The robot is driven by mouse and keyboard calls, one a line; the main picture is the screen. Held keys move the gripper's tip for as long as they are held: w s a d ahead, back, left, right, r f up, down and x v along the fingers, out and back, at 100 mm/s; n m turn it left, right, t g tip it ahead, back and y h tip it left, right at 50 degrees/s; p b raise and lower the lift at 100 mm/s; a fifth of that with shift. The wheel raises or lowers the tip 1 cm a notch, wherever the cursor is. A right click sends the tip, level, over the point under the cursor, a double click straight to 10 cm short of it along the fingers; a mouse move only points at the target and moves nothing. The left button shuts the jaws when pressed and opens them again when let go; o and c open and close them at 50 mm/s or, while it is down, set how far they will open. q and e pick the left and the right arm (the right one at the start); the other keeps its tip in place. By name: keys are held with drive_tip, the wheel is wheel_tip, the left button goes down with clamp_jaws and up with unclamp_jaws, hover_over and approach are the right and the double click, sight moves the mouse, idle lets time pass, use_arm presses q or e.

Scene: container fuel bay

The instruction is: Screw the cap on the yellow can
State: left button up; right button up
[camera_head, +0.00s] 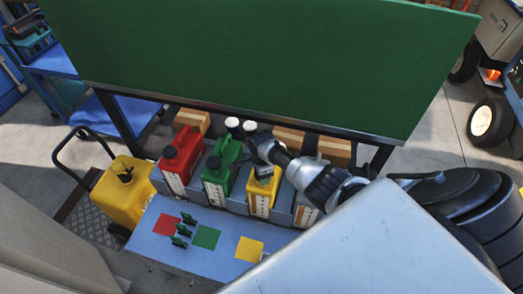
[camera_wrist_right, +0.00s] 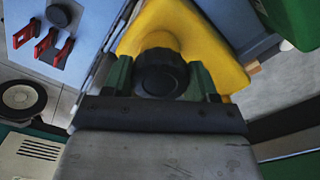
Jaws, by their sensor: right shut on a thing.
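The yellow can (camera_head: 262,196) stands in a row of cans on the low grey-blue bench. It also shows in the right wrist view (camera_wrist_right: 215,42), with its neck toward my fingers. My right gripper (camera_head: 262,150) is over the top of the yellow can. In the wrist view its two green-sided fingers (camera_wrist_right: 160,85) are shut on a round black cap (camera_wrist_right: 161,72), which sits at the yellow neck. Whether the cap's thread is engaged cannot be told. In the head view the gripper hides the can's top. My left gripper is not in view.
A red can (camera_head: 180,155) and a green can (camera_head: 220,165) stand to the left. Red, green and yellow squares (camera_head: 249,249) mark the bench front, with small green pieces (camera_head: 182,230) nearby. A green board (camera_head: 270,60) overhangs behind. A yellow tank cart (camera_head: 122,195) stands left.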

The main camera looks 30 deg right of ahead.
drive_tip(key=m+p, duration=0.1)
drive_tip(key=m, duration=0.2)
drive_tip(key=shift+r+m, duration=0.1)
drive_tip(key=shift+m, duration=0.3)
drive_tip(key=m, duration=0.3)
drive_tip(key=shift+s+p, duration=0.1)
drive_tip(key=shift+p, duration=0.2)
drive_tip(key=m, duration=0.5)
drive_tip(key=shift+d+f, duration=0.1)
drive_tip(key=shift+f, duration=0.15)
drive_tip(key=o, duration=1)
drive_tip(key=shift+s+r, duration=0.1)
drive_tip(key=shift+s, duration=0.05)
